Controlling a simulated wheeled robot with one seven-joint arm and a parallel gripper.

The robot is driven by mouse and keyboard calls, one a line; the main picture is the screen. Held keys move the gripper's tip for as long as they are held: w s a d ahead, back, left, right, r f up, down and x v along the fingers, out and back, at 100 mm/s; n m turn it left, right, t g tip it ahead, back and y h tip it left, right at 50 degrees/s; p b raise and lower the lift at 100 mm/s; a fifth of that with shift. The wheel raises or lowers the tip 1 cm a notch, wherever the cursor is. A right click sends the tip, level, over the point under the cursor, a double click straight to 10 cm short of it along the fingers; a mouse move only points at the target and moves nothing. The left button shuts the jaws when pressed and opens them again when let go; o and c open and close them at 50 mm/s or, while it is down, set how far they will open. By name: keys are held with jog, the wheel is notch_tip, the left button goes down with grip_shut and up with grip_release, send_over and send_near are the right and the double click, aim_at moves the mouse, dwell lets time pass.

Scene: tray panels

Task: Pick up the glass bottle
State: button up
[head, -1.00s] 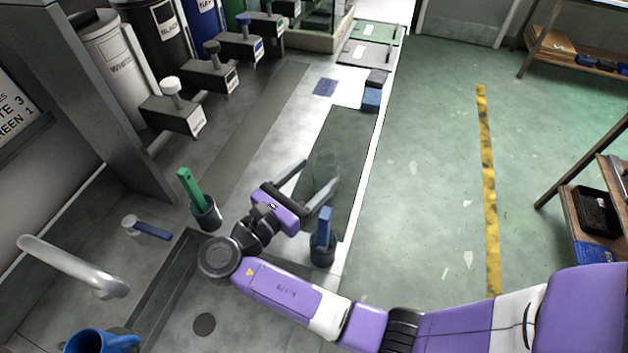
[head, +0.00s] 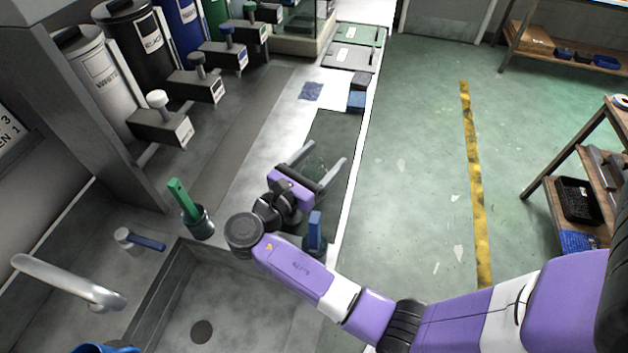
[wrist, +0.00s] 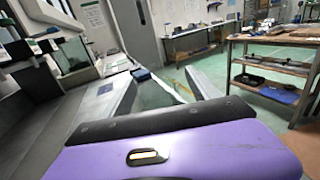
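In the wrist view both fingers (wrist: 160,88) point forward and apart, and I cannot make out the bottle there.
A dark holder with a blue-handled tool (head: 315,236) stands close to my wrist. A cup with a green-handled tool (head: 198,217) is to the left. The sink (head: 222,290) lies in front. Blue blocks (head: 357,98) and panels (head: 352,56) sit farther back.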

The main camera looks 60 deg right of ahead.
grip_shut()
dwell(0.3)
